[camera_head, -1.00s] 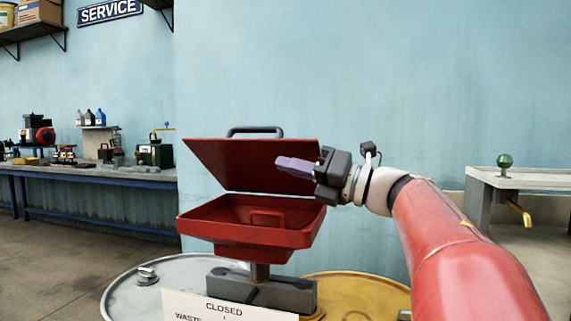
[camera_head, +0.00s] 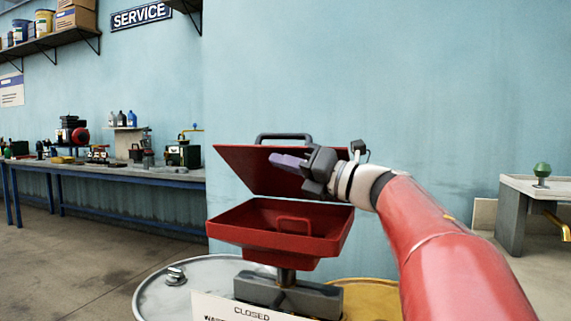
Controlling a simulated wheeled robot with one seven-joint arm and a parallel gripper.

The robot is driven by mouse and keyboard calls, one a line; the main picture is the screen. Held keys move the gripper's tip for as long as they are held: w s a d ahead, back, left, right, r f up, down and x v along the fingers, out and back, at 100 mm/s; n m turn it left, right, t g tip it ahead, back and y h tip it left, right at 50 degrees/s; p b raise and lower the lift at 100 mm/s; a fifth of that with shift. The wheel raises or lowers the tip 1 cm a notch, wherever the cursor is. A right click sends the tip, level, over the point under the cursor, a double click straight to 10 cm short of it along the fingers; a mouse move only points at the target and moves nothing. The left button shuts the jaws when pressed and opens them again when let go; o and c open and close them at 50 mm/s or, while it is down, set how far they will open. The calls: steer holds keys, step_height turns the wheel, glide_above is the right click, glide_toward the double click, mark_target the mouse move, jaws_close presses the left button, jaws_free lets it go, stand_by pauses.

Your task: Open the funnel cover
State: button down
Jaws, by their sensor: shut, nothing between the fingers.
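The red funnel (camera_head: 325,243) is a square tray on a grey stand above drums. Its red cover (camera_head: 240,166) is raised behind the tray, tilted up and back, with a dark handle (camera_head: 283,137) along its top edge. A small red handle (camera_head: 293,222) shows inside the tray. My gripper (camera_head: 276,159) is shut and empty, its purple fingers pointing left in front of the cover's inner face. I cannot tell whether the fingers touch the cover. The gripper hides the cover's right part.
A white drum (camera_head: 160,300) and a yellow drum (camera_head: 372,298) stand below the funnel, with a "CLOSED" sign (camera_head: 225,308) in front. A workbench (camera_head: 130,176) is at left, a sink counter (camera_head: 515,215) at right. A bare blue wall is behind.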

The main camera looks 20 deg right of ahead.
mark_target(291, 136)
steer(key=shift+w+d+r+p, duration=0.25)
steer(key=shift+r+p, duration=0.1)
steer(key=shift+r, duration=0.25)
steer(key=shift+m+h, duration=0.3)
steer(key=shift+m, duration=0.6)
steer(key=r, duration=0.1)
steer(key=w+d+r+p, duration=0.2)
steer(key=shift+w+r, duration=0.1)
steer(key=shift+r, duration=0.25)
steer(key=w+d+r+m+h, duration=0.1)
steer(key=w+d+r+m, duration=0.3)
steer(key=w+d+m, duration=0.1)
steer(key=shift+m+h, duration=0.3)
steer(key=shift+m, duration=0.5)
steer(key=shift+r, duration=0.1)
steer(key=shift+s+d, duration=0.15)
